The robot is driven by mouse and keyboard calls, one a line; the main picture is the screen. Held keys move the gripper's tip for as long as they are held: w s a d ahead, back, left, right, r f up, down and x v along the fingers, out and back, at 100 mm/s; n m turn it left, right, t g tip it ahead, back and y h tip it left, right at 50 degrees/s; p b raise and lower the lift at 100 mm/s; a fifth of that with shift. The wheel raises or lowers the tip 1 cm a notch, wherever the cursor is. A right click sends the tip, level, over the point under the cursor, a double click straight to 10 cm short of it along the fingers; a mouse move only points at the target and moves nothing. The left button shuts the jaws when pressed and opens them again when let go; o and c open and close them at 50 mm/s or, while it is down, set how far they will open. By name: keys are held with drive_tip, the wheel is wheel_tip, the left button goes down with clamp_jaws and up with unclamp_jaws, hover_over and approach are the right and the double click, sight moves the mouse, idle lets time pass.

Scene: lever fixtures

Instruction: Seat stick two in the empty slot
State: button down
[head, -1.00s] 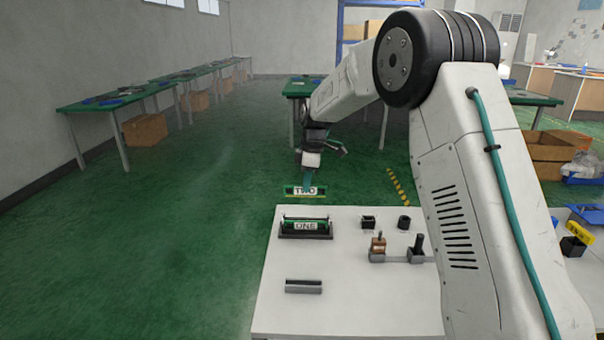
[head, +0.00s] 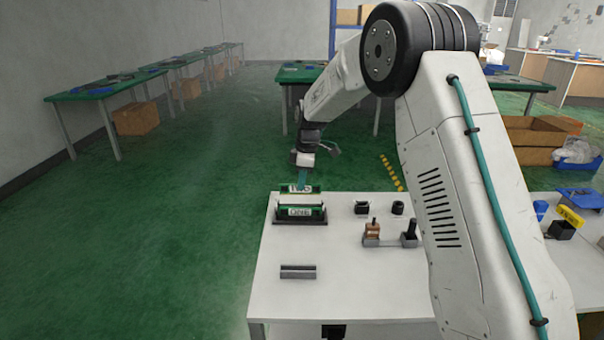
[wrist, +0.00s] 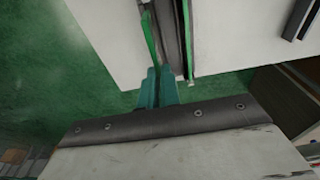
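My gripper (head: 304,178) has teal fingers and reaches down behind the black slotted holder (head: 287,223) on the white table. It is shut on stick two (head: 292,189), a green stick with a partly readable "TWO" label. Stick one (head: 300,211), green with a white "ONE" label, stands in the holder in front of it. In the wrist view the fingers (wrist: 157,88) pinch stick two (wrist: 150,38), which lies slightly slanted along the left side of the holder (wrist: 173,35). Stick one (wrist: 187,45) shows as a green strip to the right. The slot and stick two's lower edge are hidden.
A small grey grooved block (head: 298,271) lies at the table's (head: 340,295) front left. A grey fixture with a brown block (head: 372,232) and a black lever (head: 410,229) stands to the right. Two small black cups (head: 362,207) sit behind it. The table's middle is clear.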

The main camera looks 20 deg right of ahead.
drive_tip(key=shift+f, duration=0.7)
drive_tip(key=shift+f, duration=2.1)
idle(0.8)
drive_tip(key=c, duration=1.5)
unclamp_jaws()
drive_tip(key=shift+c, duration=0.2)
drive_tip(key=r, duration=0.5)
drive_tip(key=d+r, duration=0.1)
drive_tip(key=r, duration=0.1)
drive_tip(key=shift+s+r, duration=0.2)
drive_tip(key=shift+r, duration=0.2)
